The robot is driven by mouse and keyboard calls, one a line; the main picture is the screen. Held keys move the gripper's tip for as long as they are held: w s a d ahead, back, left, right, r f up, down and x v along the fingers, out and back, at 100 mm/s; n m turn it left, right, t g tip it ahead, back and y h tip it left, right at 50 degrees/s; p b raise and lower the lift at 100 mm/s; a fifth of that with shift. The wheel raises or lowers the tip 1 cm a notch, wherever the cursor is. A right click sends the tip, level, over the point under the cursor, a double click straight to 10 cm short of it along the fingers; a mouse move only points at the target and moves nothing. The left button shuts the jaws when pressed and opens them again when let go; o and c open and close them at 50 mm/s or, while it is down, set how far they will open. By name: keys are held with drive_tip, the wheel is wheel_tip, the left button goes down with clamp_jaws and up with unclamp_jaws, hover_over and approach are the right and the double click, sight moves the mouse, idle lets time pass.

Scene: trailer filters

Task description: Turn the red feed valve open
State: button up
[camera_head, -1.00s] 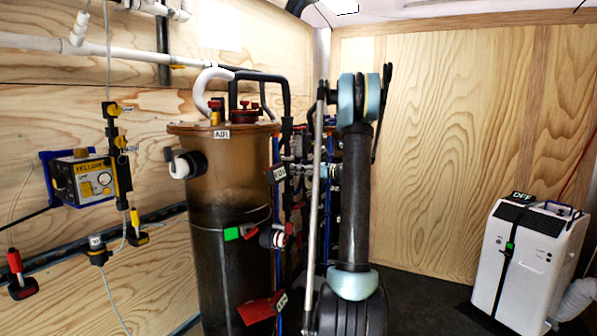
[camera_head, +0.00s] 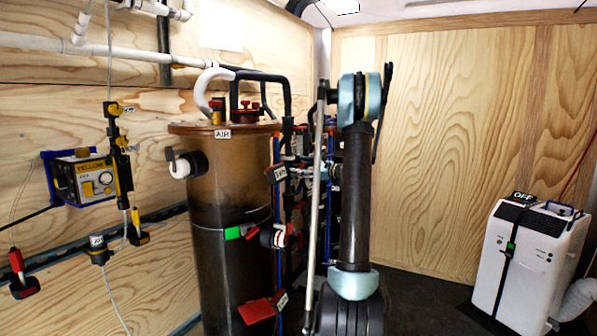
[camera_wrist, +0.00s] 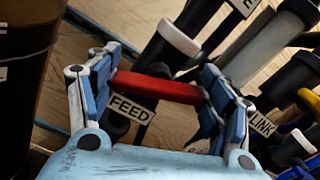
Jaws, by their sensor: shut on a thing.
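The red feed valve (camera_wrist: 158,88) is a red handle lying nearly level across the middle of the wrist view. A white FEED label (camera_wrist: 131,108) sits just below it. My gripper (camera_wrist: 160,70) has light-blue fingers, one at each end of the red handle, and is shut on it. The pipe joint behind the handle is partly hidden. In the head view my upright arm and the brown tank (camera_head: 235,190) cover much of the pipework, and I cannot make out the feed valve there.
Dark pipes with white collars (camera_wrist: 180,40) run close behind the handle. A LINK label (camera_wrist: 262,122) is right of my gripper. In the head view, a white portable unit (camera_head: 530,265) stands on the right, with open dark floor before the wooden wall.

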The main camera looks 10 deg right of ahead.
drive_tip(key=n, duration=0.7)
drive_tip(key=shift+d+f, duration=0.1)
drive_tip(key=shift+f, duration=0.05)
drive_tip(key=n, duration=0.6)
drive_tip(key=shift+s+f, duration=0.1)
drive_tip(key=shift+f, duration=0.05)
drive_tip(key=shift+n, duration=0.4)
drive_tip(key=o, duration=1.1)
drive_tip(key=shift+f, duration=0.1)
drive_tip(key=shift+c, duration=0.2)
drive_tip(key=v, duration=1.2)
